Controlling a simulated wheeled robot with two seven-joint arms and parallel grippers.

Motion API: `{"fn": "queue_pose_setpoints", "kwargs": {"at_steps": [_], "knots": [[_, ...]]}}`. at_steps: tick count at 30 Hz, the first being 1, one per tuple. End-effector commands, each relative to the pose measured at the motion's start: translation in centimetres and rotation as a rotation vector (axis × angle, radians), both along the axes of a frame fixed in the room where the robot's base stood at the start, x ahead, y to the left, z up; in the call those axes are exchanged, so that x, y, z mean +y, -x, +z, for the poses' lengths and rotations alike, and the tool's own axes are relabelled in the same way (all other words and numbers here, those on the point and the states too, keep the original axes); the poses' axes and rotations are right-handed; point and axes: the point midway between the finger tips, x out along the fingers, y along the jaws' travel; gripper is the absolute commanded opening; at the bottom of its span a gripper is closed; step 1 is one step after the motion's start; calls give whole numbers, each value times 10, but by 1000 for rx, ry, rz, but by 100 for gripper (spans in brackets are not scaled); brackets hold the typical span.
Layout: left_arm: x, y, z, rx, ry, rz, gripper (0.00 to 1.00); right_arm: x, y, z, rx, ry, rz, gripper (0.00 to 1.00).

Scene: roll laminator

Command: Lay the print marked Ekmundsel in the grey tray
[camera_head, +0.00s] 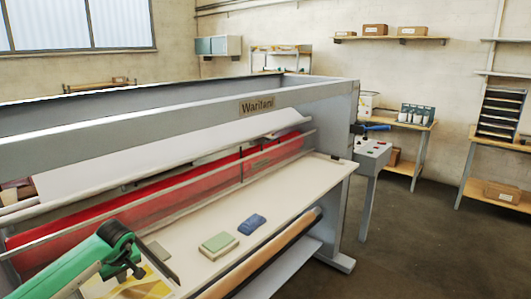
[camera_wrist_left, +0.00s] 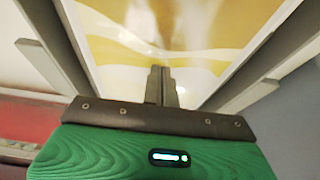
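The print (camera_head: 145,288) also shows below the wrist in the head view, partly hidden by the arm. No name is legible on it. I cannot make out a grey tray for sure. My right gripper is out of view.
The grey laminator frame (camera_head: 185,118) and red roll (camera_head: 215,174) rise behind the table. A small grey flat piece (camera_head: 158,250), a green pad (camera_head: 218,246) and a blue cloth (camera_head: 252,224) lie on the table. A sorter rack (camera_head: 499,114) stands far right; the floor between is clear.

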Motion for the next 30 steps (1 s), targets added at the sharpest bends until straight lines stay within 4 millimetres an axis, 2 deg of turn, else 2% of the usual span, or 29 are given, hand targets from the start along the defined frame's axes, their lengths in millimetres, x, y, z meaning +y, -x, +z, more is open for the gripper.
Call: {"fn": "queue_pose_setpoints", "kwargs": {"at_steps": [11,30], "knots": [[0,0,-1,-2,0,1,0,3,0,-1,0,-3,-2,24],[0,0,-15,-2,1,0,0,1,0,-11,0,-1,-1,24]]}}
